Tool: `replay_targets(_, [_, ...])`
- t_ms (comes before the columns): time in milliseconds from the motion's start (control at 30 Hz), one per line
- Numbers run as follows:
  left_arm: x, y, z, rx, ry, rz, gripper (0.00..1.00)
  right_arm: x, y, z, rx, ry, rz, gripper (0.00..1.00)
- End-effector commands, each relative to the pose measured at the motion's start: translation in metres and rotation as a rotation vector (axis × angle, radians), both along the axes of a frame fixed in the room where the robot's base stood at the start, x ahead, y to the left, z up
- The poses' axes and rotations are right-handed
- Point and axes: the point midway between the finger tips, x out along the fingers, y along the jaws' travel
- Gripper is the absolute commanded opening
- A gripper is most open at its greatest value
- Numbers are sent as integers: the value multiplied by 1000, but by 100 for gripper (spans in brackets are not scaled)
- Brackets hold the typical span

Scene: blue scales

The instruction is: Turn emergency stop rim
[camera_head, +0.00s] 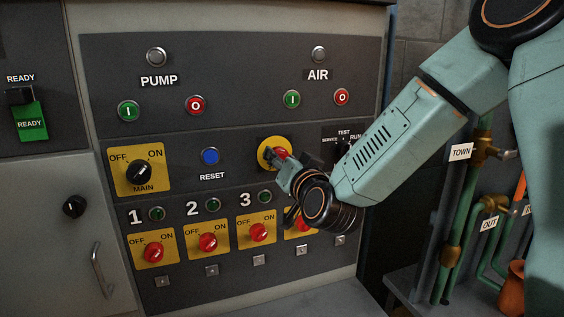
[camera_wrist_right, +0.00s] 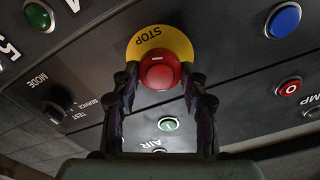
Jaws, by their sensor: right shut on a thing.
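The emergency stop is a red mushroom button on a round yellow plate marked STOP. In the head view its yellow plate (camera_head: 264,152) shows on the panel, with the red button partly hidden behind my right gripper (camera_head: 283,160). In the right wrist view the red button (camera_wrist_right: 160,72) sits between the two fingertips of my right gripper (camera_wrist_right: 161,80), in front of the yellow plate (camera_wrist_right: 172,38). The fingers are shut on its rim, one on each side. My left gripper is in neither view.
A blue reset button (camera_head: 210,156) is left of the stop. A mode switch (camera_head: 348,143) is to its right, near my arm. Red rotary switches (camera_head: 208,242) line the row below. Pipes (camera_head: 450,240) stand right of the cabinet.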

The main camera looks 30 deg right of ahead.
Motion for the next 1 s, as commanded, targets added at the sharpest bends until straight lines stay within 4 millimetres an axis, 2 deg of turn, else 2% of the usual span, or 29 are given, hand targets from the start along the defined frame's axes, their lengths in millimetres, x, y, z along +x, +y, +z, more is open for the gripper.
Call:
replay_targets(400, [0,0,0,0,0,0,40,0,0,1,7,-4,-1,12])
replay_targets(433, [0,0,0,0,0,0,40,0,0,1,7,-4,-1,44])
replay_targets(700, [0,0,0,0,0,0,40,0,0,1,7,-3,0,67])
replay_targets(1000, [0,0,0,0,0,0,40,-1,0,0,7,-2,0,67])
